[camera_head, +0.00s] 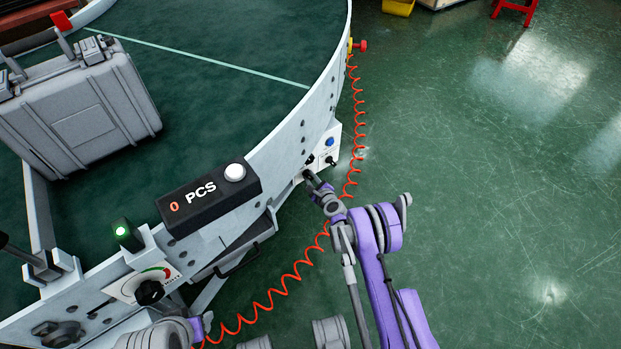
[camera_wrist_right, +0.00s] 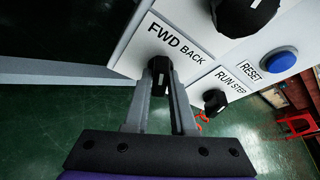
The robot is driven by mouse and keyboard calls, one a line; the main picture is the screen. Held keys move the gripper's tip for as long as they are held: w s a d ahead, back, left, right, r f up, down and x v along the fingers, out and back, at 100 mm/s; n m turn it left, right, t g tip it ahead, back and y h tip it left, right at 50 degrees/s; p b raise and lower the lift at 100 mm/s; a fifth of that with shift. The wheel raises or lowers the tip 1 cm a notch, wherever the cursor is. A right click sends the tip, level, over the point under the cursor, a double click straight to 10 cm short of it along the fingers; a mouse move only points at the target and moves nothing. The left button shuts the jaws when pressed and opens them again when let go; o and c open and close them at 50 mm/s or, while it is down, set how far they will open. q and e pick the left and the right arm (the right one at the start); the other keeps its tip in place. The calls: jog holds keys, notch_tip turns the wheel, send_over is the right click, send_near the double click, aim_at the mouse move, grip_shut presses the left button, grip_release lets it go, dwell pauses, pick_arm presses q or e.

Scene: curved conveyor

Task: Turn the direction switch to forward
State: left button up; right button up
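The direction switch (camera_wrist_right: 160,66) is a black knob on a white panel, below the labels FWD and BACK in the right wrist view. My right gripper (camera_wrist_right: 161,82) has one grey finger on each side of the knob, with the fingertips close against it. Its white mark shows between the fingers, but I cannot tell the setting. In the head view my right gripper (camera_head: 309,177) reaches the conveyor's outer side wall, and hides most of the switch. My left gripper cannot be made out.
A RUN/STEP knob (camera_wrist_right: 214,101) and blue RESET button (camera_wrist_right: 278,61) are close by. The black PCS counter (camera_head: 208,200) and a green-lit button (camera_head: 123,231) sit left.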

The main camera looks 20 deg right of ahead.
jog(key=o, duration=0.4)
jog(key=p+v, duration=0.2)
jog(key=v, duration=0.9)
dwell(0.3)
